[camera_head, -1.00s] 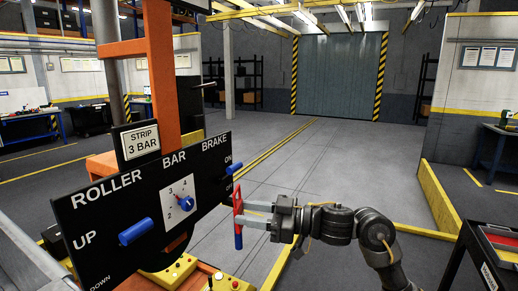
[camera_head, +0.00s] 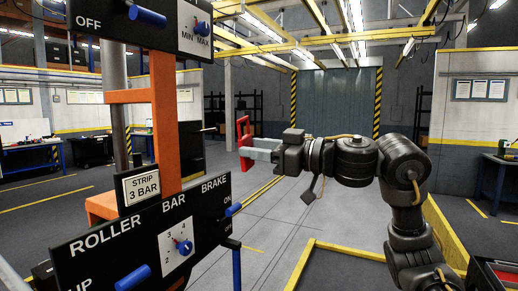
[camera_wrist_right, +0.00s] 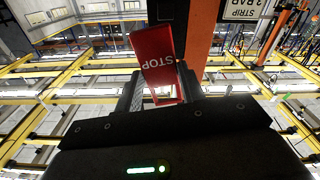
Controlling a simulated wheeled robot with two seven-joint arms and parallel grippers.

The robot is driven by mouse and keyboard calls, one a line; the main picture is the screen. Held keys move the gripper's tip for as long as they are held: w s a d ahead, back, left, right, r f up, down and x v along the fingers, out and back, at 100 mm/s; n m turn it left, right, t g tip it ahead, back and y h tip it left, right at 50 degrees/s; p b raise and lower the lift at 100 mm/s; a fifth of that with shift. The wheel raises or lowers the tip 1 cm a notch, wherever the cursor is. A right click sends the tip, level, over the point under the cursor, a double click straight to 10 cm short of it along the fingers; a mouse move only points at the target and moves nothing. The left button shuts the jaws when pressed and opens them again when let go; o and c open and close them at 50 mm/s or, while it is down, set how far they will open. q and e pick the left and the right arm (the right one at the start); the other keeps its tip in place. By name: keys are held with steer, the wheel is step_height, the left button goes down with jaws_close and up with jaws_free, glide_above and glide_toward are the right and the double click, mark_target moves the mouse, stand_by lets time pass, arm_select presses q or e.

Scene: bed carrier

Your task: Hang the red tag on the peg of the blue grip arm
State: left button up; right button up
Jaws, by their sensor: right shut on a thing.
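The red tag (camera_head: 243,133) is upright at the fingertips of my right gripper (camera_head: 250,151), which is shut on it. In the right wrist view the tag (camera_wrist_right: 155,62) reads STOP and stands between the two fingers, in front of the orange post. A blue upright handle (camera_head: 237,268), which looks like the blue grip arm, hangs at the right end of the lower panel, below the tag and apart from it. A thin dark rod (camera_head: 208,130) sticks out right of the post, left of the tag; I cannot tell whether it is the peg. My left gripper is out of view.
The black lower panel (camera_head: 105,250) with blue knobs and the orange post (camera_head: 164,125) stand on the left. An upper panel (camera_head: 110,30) with MIN and MAX marks is above. A STRIP 3 BAR sign (camera_head: 139,185) sits between them. The floor behind is open.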

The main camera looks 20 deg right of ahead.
steer(key=shift+f+b+x, duration=0.15)
steer(key=shift+f+x, duration=0.25)
steer(key=shift+x, duration=1.4)
steer(key=shift+f+b+x, duration=0.15)
steer(key=shift+f+x, duration=0.25)
steer(key=shift+x, duration=1.45)
steer(key=shift+f+b+x, duration=0.15)
steer(key=shift+f+x, duration=0.25)
steer(key=shift+x, duration=1.4)
steer(key=o, duration=1)
steer(key=shift+f, duration=0.1)
